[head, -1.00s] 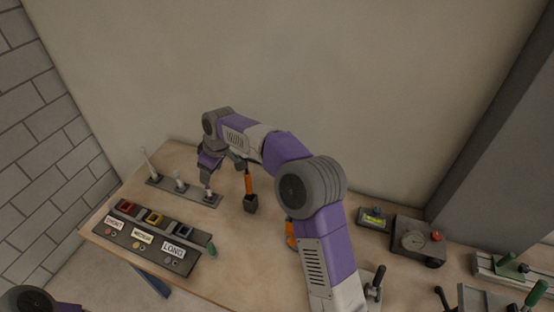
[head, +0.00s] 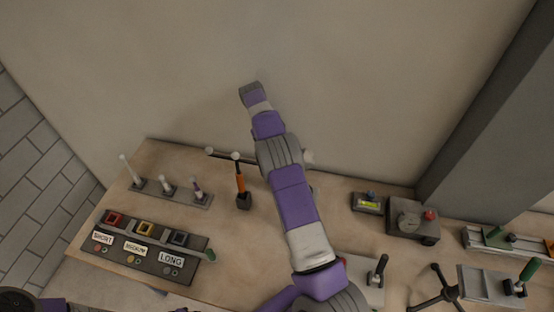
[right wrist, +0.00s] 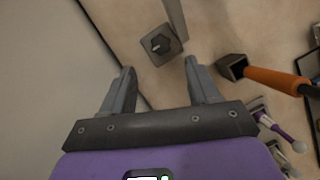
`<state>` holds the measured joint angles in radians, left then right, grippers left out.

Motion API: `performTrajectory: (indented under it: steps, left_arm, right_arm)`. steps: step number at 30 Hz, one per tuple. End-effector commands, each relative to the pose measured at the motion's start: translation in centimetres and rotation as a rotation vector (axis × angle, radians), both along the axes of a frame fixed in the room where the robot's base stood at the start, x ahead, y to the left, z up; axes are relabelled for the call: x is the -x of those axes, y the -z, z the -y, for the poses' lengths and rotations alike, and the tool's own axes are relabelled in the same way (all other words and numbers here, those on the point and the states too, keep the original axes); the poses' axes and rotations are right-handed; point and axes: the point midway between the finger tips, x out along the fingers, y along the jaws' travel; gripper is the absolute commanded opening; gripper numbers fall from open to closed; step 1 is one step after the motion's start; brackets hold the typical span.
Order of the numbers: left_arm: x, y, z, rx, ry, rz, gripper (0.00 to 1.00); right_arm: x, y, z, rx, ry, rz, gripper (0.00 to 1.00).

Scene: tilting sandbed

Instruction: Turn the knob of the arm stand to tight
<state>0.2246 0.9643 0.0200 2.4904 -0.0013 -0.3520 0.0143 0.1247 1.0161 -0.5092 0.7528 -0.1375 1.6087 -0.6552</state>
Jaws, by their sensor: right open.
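A dark knob (right wrist: 160,44) with a small light mark sits on a grey square base (right wrist: 172,56) in the right wrist view. A grey post (right wrist: 177,14) rises beside it. I take this as the arm stand; in the head view my arm covers the knob. A thin dark bar with pale ends (head: 222,154) reaches out left from behind my arm there. My right gripper (right wrist: 160,72) is open and empty, its fingertips short of the knob in the picture, with the knob ahead and between them.
An orange-handled tool (head: 240,182) stands in a dark block left of my right arm. A rack of pale-tipped pegs (head: 170,192) and a labelled sorting panel (head: 140,250) lie further left. A grey box with a red button (head: 412,221) stands right. The wall is close behind.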

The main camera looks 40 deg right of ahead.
Motion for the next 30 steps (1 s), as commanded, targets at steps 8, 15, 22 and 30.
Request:
performTrajectory:
  steps: [8,15,22,30]
  left_arm:
    - [0.0,0.6,0.0,0.0,-0.001,-0.001,0.45]
    - [0.0,0.8,0.0,0.0,0.0,-0.001,0.45]
    - [0.0,0.8,0.0,0.0,0.0,-0.001,0.45]
    - [0.0,0.8,0.0,0.0,0.0,0.0,0.45]
  right_arm:
    - [1.4,3.3,0.4,0.0,0.0,-0.003,0.6]
    - [2.5,6.0,0.7,0.001,0.001,-0.001,0.6]
    - [2.7,6.7,0.8,0.001,-0.001,0.001,0.6]
    - [2.7,6.7,0.8,0.001,-0.001,0.001,0.42]
